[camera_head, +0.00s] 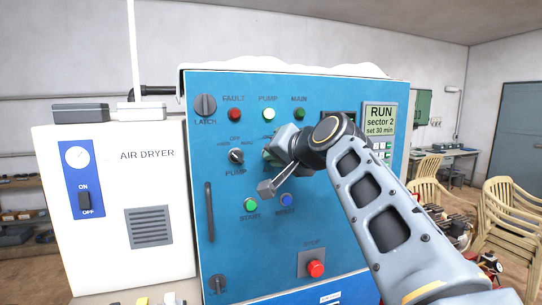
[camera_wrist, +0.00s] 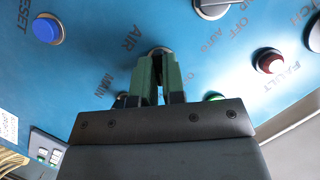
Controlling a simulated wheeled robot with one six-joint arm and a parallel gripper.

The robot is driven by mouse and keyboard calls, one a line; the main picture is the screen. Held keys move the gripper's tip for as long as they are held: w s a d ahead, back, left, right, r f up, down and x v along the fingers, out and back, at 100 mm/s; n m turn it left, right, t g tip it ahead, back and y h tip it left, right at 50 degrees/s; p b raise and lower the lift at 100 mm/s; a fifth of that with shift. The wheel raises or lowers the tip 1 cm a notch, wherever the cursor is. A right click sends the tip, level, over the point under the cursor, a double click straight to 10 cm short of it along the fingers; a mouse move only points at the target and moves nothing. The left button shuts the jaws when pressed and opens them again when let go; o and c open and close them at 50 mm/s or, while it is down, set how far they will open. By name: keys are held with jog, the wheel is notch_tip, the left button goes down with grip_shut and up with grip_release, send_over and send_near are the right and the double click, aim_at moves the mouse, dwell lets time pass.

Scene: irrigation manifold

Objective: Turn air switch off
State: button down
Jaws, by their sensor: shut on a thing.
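My gripper (camera_head: 272,155) is at the blue control panel (camera_head: 230,185), right of the pump switch (camera_head: 236,156). In the wrist view its two green fingers (camera_wrist: 160,62) are shut on a small toggle, the air switch (camera_wrist: 160,48), beside the printed word AIR. Only the end of the switch shows between the fingertips, so its position cannot be read. In the head view the gripper hides the switch.
A white air dryer (camera_head: 115,215) with its own ON/OFF rocker (camera_head: 85,203) stands left. Close to my gripper are the green start button (camera_head: 250,205), blue reset button (camera_head: 287,200) and lamps above. A red stop button (camera_head: 316,268) is lower. Plastic chairs (camera_head: 508,215) stand right.

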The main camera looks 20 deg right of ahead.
jog(key=shift+a+r+n+g+h, duration=0.1)
jog(key=shift+r+n+g+h, duration=0.05)
jog(key=shift+n+h, duration=1.1)
jog(key=shift+a+r+n+g+h, duration=0.15)
jog(key=shift+n+h, duration=0.6)
jog(key=shift+n, duration=0.9)
jog(key=shift+d, duration=0.1)
jog(key=c, duration=1.2)
grip_release()
jog(key=shift+w+f, duration=0.15)
jog(key=shift+b, duration=0.3)
jog(key=b+v, duration=0.2)
jog(key=v, duration=1.2)
